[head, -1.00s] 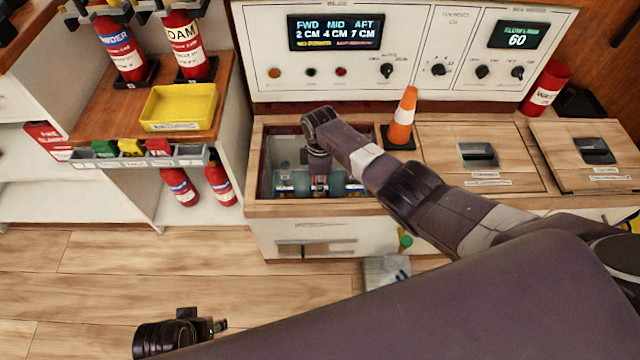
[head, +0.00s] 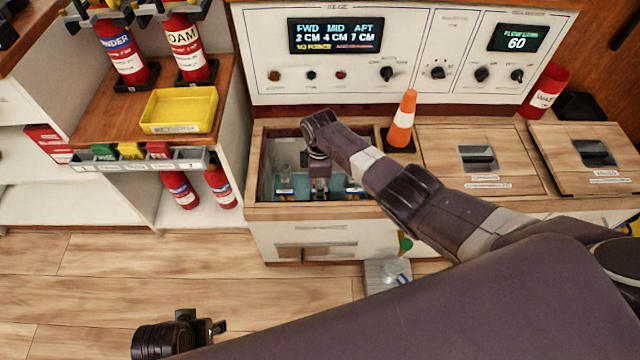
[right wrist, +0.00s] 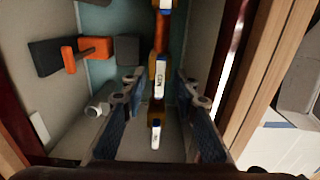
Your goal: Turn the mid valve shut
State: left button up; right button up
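An open compartment (head: 267,165) in the wooden bench holds a line of valves, seen mostly in the right wrist view. The middle valve handle (right wrist: 160,77) is pale with a small dark label and lies along the pipe line. A second, similar handle (right wrist: 156,133) is nearer the bottom of that view, and another (right wrist: 165,6) is cut by the top edge. My right gripper (right wrist: 160,88) reaches down into the compartment, open, with one finger on each side of the middle handle; contact is not visible. My left gripper (head: 218,327) is low at the left, away from the bench, its fingers mostly unclear.
An orange-handled tool (right wrist: 88,50) and dark blocks lie left inside the compartment. An orange cone (head: 402,122) stands right of the opening, beside closed hatches (head: 450,150). The panel (head: 390,30) behind shows FWD 2 cm, MID 4 cm, AFT 7 cm. A yellow tray (head: 180,108) is at left.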

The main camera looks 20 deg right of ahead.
notch_tip(320, 180, up, 12)
dwell(0.6)
jog(key=shift+f, duration=0.1)
dwell(0.4)
